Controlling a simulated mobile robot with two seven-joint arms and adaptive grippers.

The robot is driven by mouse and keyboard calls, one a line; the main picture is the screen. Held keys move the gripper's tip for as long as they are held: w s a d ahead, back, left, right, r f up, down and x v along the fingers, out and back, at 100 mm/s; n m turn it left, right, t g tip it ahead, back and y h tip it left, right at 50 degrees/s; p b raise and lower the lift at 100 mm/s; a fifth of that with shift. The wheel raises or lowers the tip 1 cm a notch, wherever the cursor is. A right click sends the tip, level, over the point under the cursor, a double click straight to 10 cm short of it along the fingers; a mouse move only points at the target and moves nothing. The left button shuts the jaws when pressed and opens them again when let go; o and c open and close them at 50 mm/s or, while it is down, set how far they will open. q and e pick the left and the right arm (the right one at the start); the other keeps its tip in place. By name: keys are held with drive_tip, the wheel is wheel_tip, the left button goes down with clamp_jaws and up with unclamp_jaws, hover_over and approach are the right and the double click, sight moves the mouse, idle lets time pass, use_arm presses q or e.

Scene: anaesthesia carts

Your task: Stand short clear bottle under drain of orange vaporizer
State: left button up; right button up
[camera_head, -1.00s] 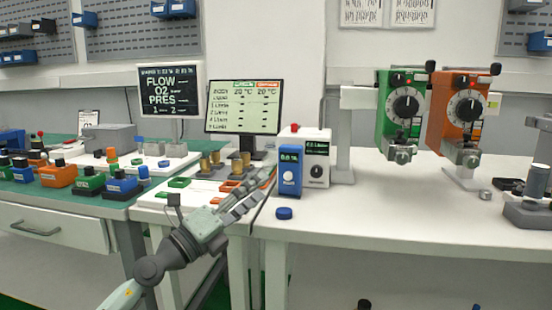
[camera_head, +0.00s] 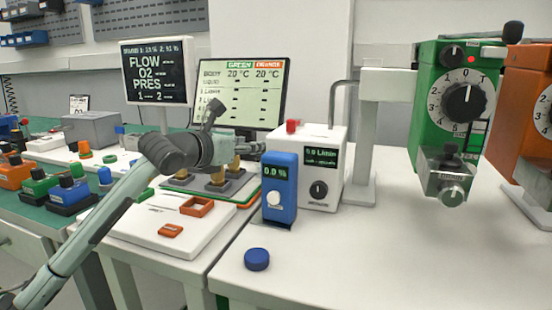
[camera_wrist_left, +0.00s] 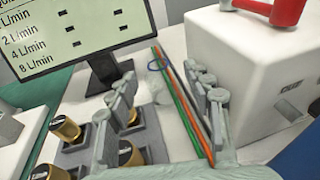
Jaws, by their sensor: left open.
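The orange vaporizer (camera_head: 527,125) stands at the right edge of the head view, cut off by the frame. Its drain is not clearly visible. My left gripper (camera_head: 258,149) is beside the white monitor box, above and behind the brass-topped blocks. In the left wrist view its two fingers (camera_wrist_left: 160,80) are apart. A faint clear shape (camera_wrist_left: 154,91) with a blue ring shows between them, possibly the short clear bottle; I cannot tell whether the fingers touch it. The bottle cannot be made out in the head view. My right gripper is not in view.
The green vaporizer (camera_head: 445,105) hangs left of the orange one. The white box (camera_head: 325,160) and blue meter (camera_head: 280,190) stand right of my gripper. Brass posts (camera_wrist_left: 66,128) are close to its left finger. A blue cap (camera_head: 257,259) lies near the front edge; the right tabletop is largely clear.

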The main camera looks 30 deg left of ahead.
use_arm(q)
drive_tip(key=x, duration=0.2)
drive_tip(key=p+x, duration=0.1)
drive_tip(key=x, duration=0.1)
drive_tip(key=p+x, duration=0.1)
drive_tip(key=x, duration=0.1)
drive_tip(key=shift+a+r, duration=0.15)
drive_tip(key=shift+a, duration=0.2)
drive_tip(key=shift+w+f, duration=0.25)
drive_tip(key=shift+w, duration=0.3)
clamp_jaws()
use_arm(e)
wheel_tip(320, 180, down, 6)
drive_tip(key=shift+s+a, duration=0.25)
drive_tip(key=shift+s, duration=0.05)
